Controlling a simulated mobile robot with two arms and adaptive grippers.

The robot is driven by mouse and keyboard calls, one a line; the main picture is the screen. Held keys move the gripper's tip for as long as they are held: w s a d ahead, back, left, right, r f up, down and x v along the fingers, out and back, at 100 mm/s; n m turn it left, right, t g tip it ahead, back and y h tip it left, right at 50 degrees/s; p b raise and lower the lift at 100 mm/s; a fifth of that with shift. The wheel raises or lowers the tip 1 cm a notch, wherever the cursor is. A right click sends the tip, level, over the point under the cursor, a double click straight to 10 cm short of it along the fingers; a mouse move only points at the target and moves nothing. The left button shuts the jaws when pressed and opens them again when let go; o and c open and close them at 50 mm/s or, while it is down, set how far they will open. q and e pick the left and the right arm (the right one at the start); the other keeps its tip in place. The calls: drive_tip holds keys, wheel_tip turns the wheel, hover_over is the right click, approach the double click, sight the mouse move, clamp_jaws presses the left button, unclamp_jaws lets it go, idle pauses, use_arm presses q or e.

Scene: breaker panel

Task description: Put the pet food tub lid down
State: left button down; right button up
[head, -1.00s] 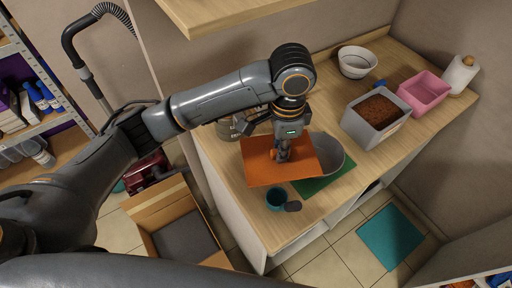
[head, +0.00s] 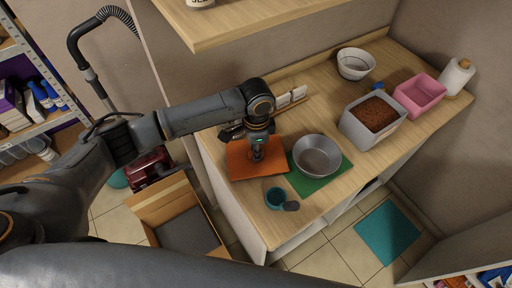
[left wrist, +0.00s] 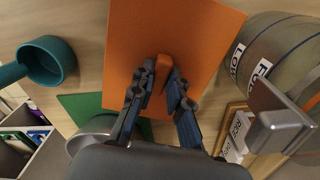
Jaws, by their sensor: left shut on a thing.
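The pet food tub lid is a flat orange square (head: 240,165) with a small orange knob, over the left part of the wooden counter. My left gripper (head: 257,155) comes down from above and is shut on the knob. In the left wrist view the fingers (left wrist: 164,78) pinch the knob (left wrist: 163,62) at the middle of the lid (left wrist: 207,35). I cannot tell whether the lid touches the counter. The open grey tub (head: 353,130) of brown pet food (head: 376,113) stands farther right. My right gripper is not in view.
A metal bowl (head: 317,155) on a green mat (head: 335,175) is just right of the lid. A teal scoop (head: 276,198) lies in front. A pink bin (head: 420,93) and white bowl (head: 355,63) stand farther back. A glass jar (left wrist: 262,45) shows in the wrist view.

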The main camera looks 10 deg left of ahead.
use_arm(q)
drive_tip(key=shift+f, duration=0.4)
drive_tip(key=c, duration=1.3)
unclamp_jaws()
drive_tip(key=shift+r, duration=0.1)
wheel_tip(320, 180, up, 8)
drive_tip(key=shift+r+b, duration=0.1)
drive_tip(key=shift+b, duration=0.75)
